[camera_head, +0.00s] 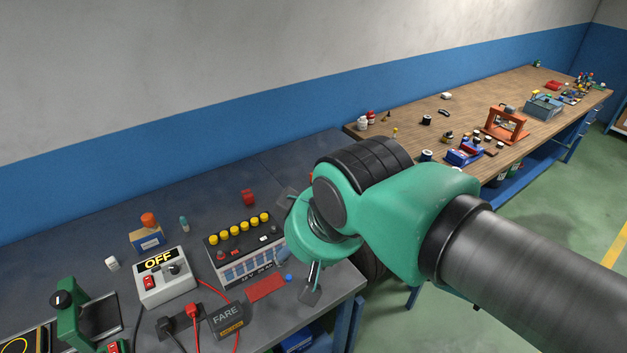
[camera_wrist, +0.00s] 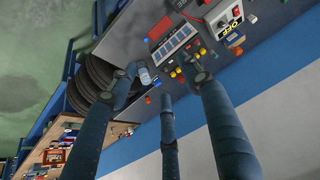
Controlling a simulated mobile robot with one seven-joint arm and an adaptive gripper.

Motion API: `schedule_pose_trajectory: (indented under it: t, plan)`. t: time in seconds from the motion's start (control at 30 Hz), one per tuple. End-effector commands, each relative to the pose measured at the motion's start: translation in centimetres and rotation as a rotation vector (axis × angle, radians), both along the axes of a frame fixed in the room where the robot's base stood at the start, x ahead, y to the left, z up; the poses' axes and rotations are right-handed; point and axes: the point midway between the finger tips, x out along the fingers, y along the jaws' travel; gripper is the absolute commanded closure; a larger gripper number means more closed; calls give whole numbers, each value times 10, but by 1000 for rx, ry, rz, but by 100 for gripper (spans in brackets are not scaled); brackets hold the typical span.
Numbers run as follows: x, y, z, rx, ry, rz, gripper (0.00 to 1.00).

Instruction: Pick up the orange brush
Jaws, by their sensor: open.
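I cannot make out a clear brush shape in either view. A round orange piece (camera_head: 149,219) sits on a small blue and tan box (camera_head: 149,238) at the back left of the dark bench. In the wrist view a small orange spot (camera_wrist: 148,99) shows near my left finger; I cannot tell what it is. My gripper (camera_head: 299,245) is open above the right end of the dark bench. Its spread fingers also show in the wrist view (camera_wrist: 162,70), with a pale cylinder (camera_wrist: 146,76) beyond them. My arm hides part of the bench's right side.
A cluttered wooden bench (camera_head: 470,104) stands behind at right. The bench's back right is fairly clear.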

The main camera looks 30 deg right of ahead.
Motion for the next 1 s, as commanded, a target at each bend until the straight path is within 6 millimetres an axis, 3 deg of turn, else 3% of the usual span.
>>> schedule_pose_trajectory:
  t: [0.37,0.57,0.77,1.0]
  plan:
    - [3,0,2,0,1,0,53]
    - [20,-2,12,2,8,3,53]
    - [59,-9,30,2,18,10,53]
    - [117,-22,48,6,30,19,53]
